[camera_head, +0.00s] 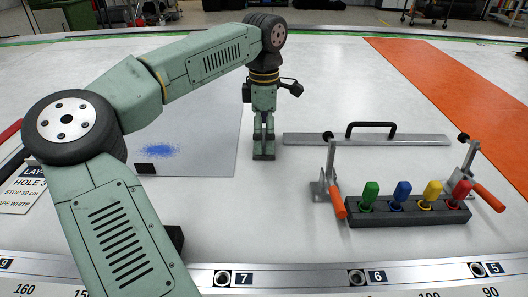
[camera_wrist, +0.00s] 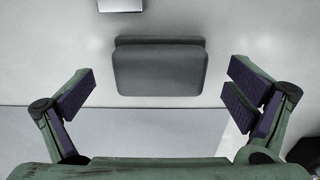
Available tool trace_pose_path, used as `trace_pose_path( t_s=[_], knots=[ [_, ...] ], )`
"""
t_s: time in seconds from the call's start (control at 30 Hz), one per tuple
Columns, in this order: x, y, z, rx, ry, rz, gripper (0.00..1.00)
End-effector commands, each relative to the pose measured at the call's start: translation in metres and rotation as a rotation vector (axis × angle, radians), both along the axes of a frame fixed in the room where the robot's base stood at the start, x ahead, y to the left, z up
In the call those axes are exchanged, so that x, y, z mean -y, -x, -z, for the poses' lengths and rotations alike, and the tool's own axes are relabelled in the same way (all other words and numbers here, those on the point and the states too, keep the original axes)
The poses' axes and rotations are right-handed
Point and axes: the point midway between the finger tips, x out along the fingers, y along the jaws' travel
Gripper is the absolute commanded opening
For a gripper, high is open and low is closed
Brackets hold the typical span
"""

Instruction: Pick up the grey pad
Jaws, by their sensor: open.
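In the head view my gripper (camera_head: 264,150) points straight down, low over the white table.
A grey sheet (camera_head: 205,120) with a blue powder patch lies left of my gripper. A flat metal bar (camera_head: 310,140) with a black handle (camera_head: 370,125) lies close on the right. Toggle clamps (camera_head: 335,185) and a dark rack (camera_head: 410,213) of coloured-handled tools stand at front right.

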Motion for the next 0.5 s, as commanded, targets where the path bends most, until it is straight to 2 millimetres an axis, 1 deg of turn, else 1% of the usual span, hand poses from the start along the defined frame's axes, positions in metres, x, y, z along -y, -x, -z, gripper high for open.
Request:
trace_pose_path(
  t_s=[0.03,0.07,0.3,0.5],
  knots=[
    [0.0000,0.0001,0.0103,0.000,0.000,0.000,0.98],
    [0.0000,0.0002,0.0115,0.000,0.000,0.000,0.98],
    [0.0002,0.0002,0.0097,0.000,0.000,0.000,0.98],
    [0.0002,0.0002,0.0096,0.000,0.000,0.000,0.86]
  ],
)
